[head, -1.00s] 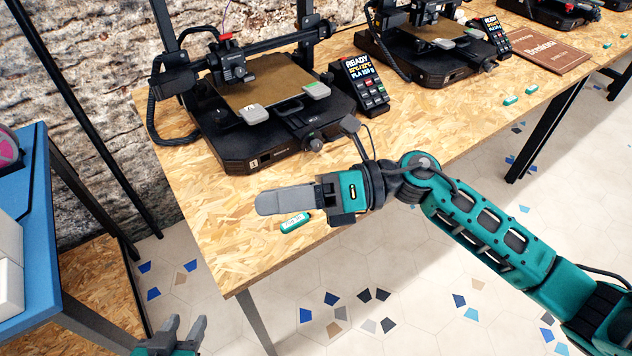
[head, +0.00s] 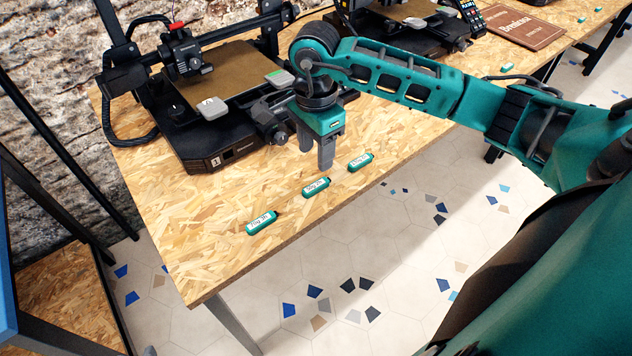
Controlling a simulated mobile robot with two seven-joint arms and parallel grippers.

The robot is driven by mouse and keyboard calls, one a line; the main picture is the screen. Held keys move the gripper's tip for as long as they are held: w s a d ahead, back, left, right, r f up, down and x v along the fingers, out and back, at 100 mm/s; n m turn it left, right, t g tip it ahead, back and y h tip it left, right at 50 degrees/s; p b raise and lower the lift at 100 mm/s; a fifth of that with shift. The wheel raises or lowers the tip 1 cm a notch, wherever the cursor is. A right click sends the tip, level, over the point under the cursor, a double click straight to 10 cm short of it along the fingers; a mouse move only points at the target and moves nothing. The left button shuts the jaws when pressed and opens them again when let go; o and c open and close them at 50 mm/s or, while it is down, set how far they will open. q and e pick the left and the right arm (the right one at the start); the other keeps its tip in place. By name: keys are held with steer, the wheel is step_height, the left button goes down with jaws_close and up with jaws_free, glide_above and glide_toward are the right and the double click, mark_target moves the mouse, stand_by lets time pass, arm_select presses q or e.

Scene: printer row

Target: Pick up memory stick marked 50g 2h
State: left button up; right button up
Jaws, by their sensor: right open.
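Three small green memory sticks with white labels lie in a slanting row near the front edge of the wooden table (head: 200,262). The middle memory stick (head: 316,187) has a label that seems to read 50g 2h, though the print is small. The left stick (head: 261,223) and the right stick (head: 360,162) carry other labels that are hard to read. My right gripper (head: 317,156) points down with its jaws open and empty. It is above the table, just behind the middle and right sticks, touching neither. My left gripper is out of view.
A second printer (head: 415,40) and a brown book (head: 524,28) are farther right. The table's left front is clear.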

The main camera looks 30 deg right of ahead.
mark_target(317, 184)
step_height(317, 184, down, 2)
steer(key=shift+f, duration=0.2)
steer(key=f, duration=0.5)
steer(key=shift+s+f, duration=0.35)
jaws_close()
